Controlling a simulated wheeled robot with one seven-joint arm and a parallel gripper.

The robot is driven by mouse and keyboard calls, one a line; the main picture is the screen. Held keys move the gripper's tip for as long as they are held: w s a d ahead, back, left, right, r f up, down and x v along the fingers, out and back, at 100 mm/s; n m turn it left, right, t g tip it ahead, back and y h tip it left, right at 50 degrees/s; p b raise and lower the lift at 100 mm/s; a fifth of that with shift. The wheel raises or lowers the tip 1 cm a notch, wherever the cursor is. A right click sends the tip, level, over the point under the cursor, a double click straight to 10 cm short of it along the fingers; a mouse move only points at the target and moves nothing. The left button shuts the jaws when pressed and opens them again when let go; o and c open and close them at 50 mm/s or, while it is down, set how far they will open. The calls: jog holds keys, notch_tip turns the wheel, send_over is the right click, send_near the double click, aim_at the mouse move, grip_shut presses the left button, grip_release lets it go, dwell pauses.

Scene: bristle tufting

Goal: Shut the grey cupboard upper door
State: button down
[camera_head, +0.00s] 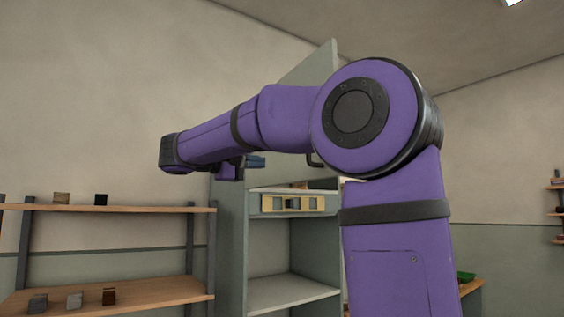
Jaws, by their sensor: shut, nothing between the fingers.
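The grey cupboard (231,235) stands in the middle, partly behind my purple arm. Its upper door (312,68) is open, a tall grey panel standing out from the cupboard and rising behind my arm. A dark handle (315,161) shows near the door's lower edge. Much of the door is hidden by my arm. My gripper (246,163) is at the far end of the arm, in front of the upper part of the cupboard and left of the handle. It is small in view, shut and holds nothing; I see it apart from the handle.
The cupboard's lower compartment (290,290) is open, below a shelf with a pale yellow item (292,203). A wooden shelf rack (120,209) with several small blocks stands at the left. Another shelf (556,187) and a green item (465,277) are at the right.

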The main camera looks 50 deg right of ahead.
aim_at(303, 166)
jog(key=x, duration=1.3)
jog(key=shift+d+r, duration=0.3)
